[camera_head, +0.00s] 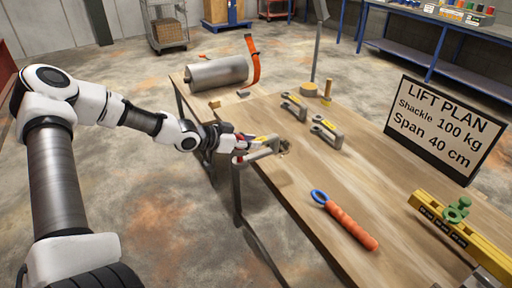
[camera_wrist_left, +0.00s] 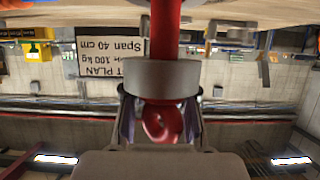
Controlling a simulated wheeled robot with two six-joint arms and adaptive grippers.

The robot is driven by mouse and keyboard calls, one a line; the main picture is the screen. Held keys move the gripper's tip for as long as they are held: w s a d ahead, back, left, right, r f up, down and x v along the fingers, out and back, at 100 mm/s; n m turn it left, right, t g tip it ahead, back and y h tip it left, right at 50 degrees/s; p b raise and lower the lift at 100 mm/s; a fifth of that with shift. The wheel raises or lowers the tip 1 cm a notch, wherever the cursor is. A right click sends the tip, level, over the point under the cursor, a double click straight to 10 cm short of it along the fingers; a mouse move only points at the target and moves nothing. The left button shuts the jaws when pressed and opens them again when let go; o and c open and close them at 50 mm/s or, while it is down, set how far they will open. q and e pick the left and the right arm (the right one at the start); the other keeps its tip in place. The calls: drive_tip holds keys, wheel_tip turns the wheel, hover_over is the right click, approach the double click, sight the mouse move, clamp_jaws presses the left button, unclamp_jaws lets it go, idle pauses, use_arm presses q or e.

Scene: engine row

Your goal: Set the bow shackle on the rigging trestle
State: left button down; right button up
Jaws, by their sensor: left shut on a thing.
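My left gripper (camera_head: 240,146) is shut on a grey shackle (camera_head: 266,151) at the near left edge of the wooden trestle top (camera_head: 290,185). The shackle extends right from the fingers over the wood; I cannot tell whether it touches the top. In the left wrist view, the fingers (camera_wrist_left: 160,118) close around a red pin with a ring-shaped eye (camera_wrist_left: 163,122), and a grey band of the shackle (camera_wrist_left: 160,78) crosses in front of it. My right gripper is not in view.
An orange-handled tool with a blue loop (camera_head: 345,220) lies in front. A lift plan sign (camera_head: 445,128) stands at right, above a yellow beam (camera_head: 465,236) with a green shackle (camera_head: 457,210). The middle is clear.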

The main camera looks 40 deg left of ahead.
use_arm(q)
drive_tip(key=w+f, duration=0.1)
drive_tip(key=w, duration=0.3)
drive_tip(key=w+f, duration=0.2)
drive_tip(key=w, duration=0.3)
drive_tip(key=w+f+p, duration=0.1)
drive_tip(key=w, duration=0.4)
drive_tip(key=shift+d+f, duration=0.25)
drive_tip(key=shift+f, duration=0.15)
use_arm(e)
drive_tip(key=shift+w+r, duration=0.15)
use_arm(q)
drive_tip(key=shift+f, duration=0.1)
drive_tip(key=c, duration=0.9)
unclamp_jaws()
drive_tip(key=shift+s, duration=0.15)
